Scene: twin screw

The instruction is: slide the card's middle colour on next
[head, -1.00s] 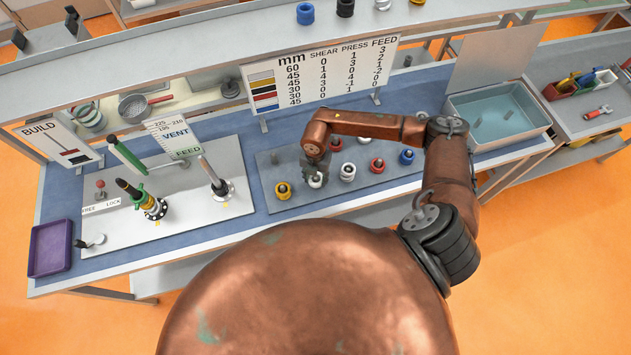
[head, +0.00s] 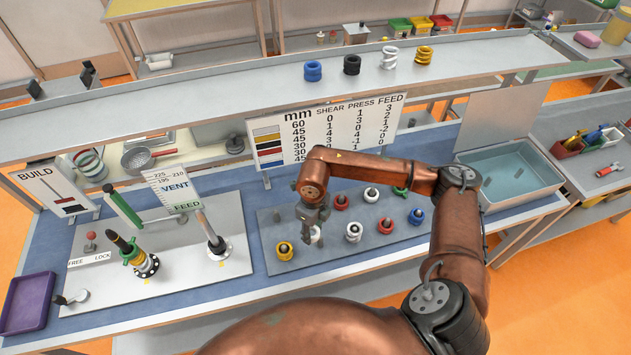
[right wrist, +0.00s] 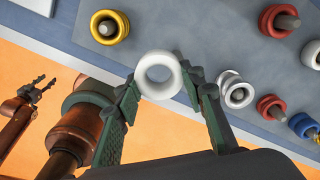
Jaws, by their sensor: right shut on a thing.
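My right gripper (head: 314,222) is over the front left of the grey peg plate. In the right wrist view its fingertips (right wrist: 162,84) are closed on a white ring (right wrist: 158,74), with no peg seen through its hole. In the head view the ring (head: 316,236) is partly hidden by the fingers. The BUILD card (head: 40,183) stands at the far left, with a red mark and a dark mark low on it; its colour order is too small to read. My left gripper (right wrist: 38,88) looks open and empty.
The plate (head: 300,262) also bears yellow (head: 284,251), white (head: 353,232), red (head: 386,225) and blue (head: 416,216) rings. A green lever (head: 122,208) rises behind the dark-tipped shaft. A purple tray (head: 28,303) and a pale blue bin (head: 510,180) flank the bench.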

